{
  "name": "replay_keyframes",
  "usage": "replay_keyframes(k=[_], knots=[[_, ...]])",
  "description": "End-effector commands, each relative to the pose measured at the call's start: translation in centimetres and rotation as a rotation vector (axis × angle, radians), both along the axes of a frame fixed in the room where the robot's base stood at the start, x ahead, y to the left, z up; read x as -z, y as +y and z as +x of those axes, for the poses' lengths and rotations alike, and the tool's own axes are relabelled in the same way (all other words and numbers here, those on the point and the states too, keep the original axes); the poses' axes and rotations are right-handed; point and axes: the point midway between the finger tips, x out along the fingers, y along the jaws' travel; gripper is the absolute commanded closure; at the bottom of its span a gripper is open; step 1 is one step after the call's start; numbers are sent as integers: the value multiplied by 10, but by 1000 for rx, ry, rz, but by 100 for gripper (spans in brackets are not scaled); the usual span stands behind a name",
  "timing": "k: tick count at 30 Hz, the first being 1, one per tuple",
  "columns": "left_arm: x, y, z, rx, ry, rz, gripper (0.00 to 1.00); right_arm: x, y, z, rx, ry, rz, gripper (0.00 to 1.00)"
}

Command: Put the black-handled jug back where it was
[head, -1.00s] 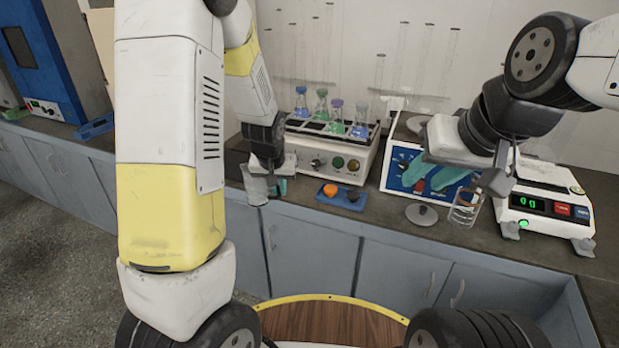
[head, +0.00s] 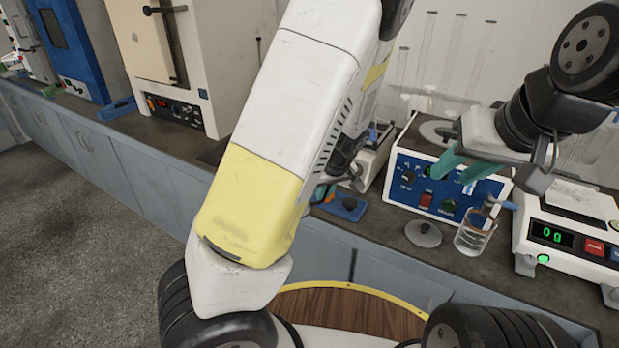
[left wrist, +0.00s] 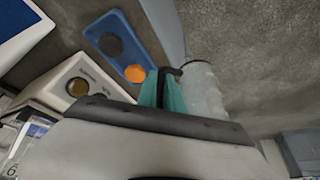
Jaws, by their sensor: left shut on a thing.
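The black-handled jug (left wrist: 205,92) is a clear cylinder with a black handle (left wrist: 167,74), seen in the left wrist view. My left gripper (left wrist: 163,92) has its teal fingers shut on the handle, with the jug to their right. In the head view, my left arm hides the jug, and only a bit of the left gripper (head: 322,192) shows past the arm's edge. My right gripper (head: 466,168) is open and empty, its teal fingers apart, above the counter in front of the blue-fronted device.
A glass beaker with a blue-grey handle (head: 473,238) stands below my right gripper, left of the balance (head: 560,237). A grey disc (head: 423,234) lies beside it. An oven (head: 176,108) stands further left.

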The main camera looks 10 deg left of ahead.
Motion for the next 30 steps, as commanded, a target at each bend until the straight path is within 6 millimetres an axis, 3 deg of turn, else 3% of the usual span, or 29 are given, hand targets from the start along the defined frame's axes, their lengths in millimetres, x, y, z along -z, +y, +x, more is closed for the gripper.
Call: replay_keyframes(k=[7,21,24,30], knots=[[0,-2,13,-86,-2,-1,100,0,0,0,0,0,0,64],[11,26,122,-84,-3,-2,100,0,0,0,0,0,0,64],[12,29,137,-83,-3,-2,100,0,0,0,0,0,0,64],[14,32,148,-81,-1,-1,100,0,0,0,0,0,0,64]])
